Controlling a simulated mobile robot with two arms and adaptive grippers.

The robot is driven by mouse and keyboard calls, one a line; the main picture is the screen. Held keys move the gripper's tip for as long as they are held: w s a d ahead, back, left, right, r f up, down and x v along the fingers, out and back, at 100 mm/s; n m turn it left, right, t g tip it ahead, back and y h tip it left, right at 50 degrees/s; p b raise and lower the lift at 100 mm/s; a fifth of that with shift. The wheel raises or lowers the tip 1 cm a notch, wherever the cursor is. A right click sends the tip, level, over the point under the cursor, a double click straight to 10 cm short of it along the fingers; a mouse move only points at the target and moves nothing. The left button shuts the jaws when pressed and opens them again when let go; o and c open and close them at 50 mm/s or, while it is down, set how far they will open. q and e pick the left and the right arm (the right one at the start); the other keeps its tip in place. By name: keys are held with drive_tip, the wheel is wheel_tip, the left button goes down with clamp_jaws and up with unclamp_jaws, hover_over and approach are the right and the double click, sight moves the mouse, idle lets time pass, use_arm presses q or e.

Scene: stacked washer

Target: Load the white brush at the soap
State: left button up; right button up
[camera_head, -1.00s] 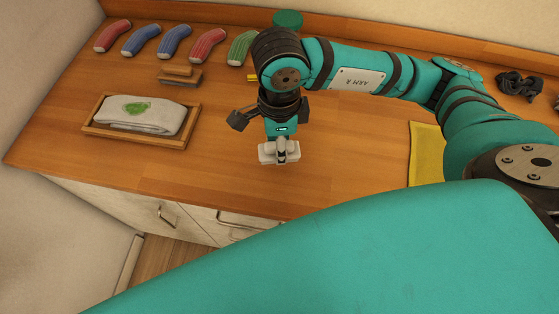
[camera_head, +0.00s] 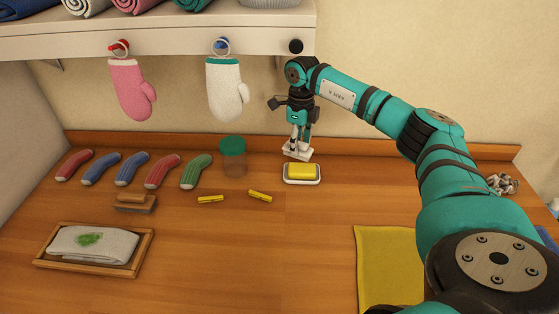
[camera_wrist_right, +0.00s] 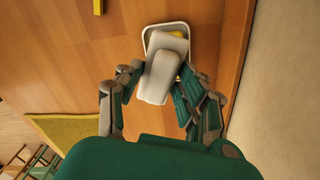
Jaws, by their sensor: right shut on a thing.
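My right gripper (camera_head: 299,140) is shut on the white brush (camera_head: 297,154) at the back of the counter. The brush is just behind the yellow soap (camera_head: 302,171), which lies in a white dish (camera_head: 302,181). In the right wrist view the white brush (camera_wrist_right: 158,78) is between the fingers of the right gripper (camera_wrist_right: 155,85) and overlaps the white dish (camera_wrist_right: 150,36). It hides most of the soap, with a yellow bit (camera_wrist_right: 178,36) showing. I cannot tell whether the brush touches the soap or dish. My left gripper is not in view.
A green-lidded jar (camera_head: 233,158) stands left of the brush. Yellow clips (camera_head: 260,196), a wooden brush (camera_head: 134,203) and several socks (camera_head: 132,169) lie left. A wooden tray (camera_head: 143,254) holds a stained cloth. A white mitten (camera_head: 226,90) hangs above.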

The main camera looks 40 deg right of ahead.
drive_tip(key=shift+w+d+r+m, duration=0.1)
drive_tip(key=shift+d+r+m, duration=0.15)
drive_tip(key=shift+d+m, duration=0.4)
drive_tip(key=shift+d+r, duration=0.1)
drive_tip(key=shift+d, duration=0.3)
drive_tip(key=shift+f+b, duration=0.5)
drive_tip(key=shift+f, duration=0.1)
wheel_tip(320, 180, down, 4)
drive_tip(key=b, duration=0.3)
drive_tip(key=shift+r, duration=0.2)
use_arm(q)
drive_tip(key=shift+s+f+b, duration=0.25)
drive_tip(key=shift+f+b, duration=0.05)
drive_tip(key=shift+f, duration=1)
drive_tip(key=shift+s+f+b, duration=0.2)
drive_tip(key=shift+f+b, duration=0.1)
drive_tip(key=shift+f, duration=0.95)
use_arm(e)
drive_tip(key=shift+f, duration=0.6)
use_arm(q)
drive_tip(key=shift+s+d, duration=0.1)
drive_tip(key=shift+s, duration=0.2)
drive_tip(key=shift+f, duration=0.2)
use_arm(e)
drive_tip(key=shift+f, duration=0.45)
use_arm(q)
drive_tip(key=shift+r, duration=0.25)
